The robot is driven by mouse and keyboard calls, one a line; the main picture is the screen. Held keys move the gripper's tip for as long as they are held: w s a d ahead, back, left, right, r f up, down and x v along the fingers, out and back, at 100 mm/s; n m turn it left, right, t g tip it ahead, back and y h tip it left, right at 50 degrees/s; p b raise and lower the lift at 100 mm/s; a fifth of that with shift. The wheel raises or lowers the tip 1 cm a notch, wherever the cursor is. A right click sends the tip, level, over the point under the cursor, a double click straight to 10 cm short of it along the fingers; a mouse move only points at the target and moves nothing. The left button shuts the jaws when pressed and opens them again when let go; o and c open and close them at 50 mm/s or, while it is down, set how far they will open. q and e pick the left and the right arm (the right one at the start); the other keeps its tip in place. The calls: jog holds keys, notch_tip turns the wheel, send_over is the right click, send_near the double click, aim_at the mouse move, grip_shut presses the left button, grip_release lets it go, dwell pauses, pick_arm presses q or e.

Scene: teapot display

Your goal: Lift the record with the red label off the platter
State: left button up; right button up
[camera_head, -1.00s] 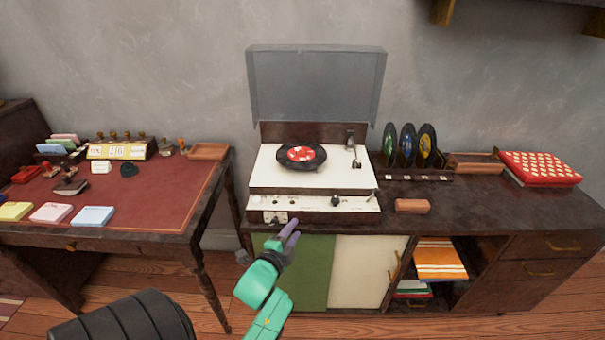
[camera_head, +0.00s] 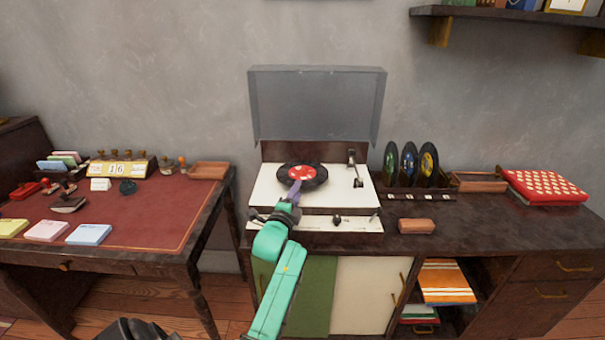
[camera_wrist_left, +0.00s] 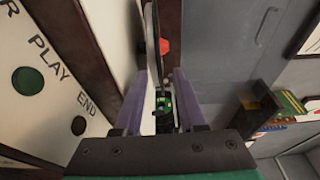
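The black record with the red label (camera_head: 301,174) lies on the platter of the white record player (camera_head: 265,190), under a raised grey lid (camera_head: 318,105). My left gripper (camera_head: 295,188) is at the near edge of the record. In the left wrist view its two purple fingers (camera_wrist_left: 160,98) stand apart, with the thin record (camera_wrist_left: 150,45) seen edge-on between them and its red label (camera_wrist_left: 164,46) just beyond. I see no firm contact on both sides. The platter is mostly hidden by the record. My right gripper is not in view.
The tonearm (camera_head: 354,168) rests to the right of the record. A rack (camera_head: 425,195) with several upright records stands right of the player, beside a wooden tray (camera_head: 478,182) and a red dotted box (camera_head: 545,187). A brown block (camera_head: 416,226) lies in front.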

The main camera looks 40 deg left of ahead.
pick_arm(q)
grip_shut()
dwell(1.4)
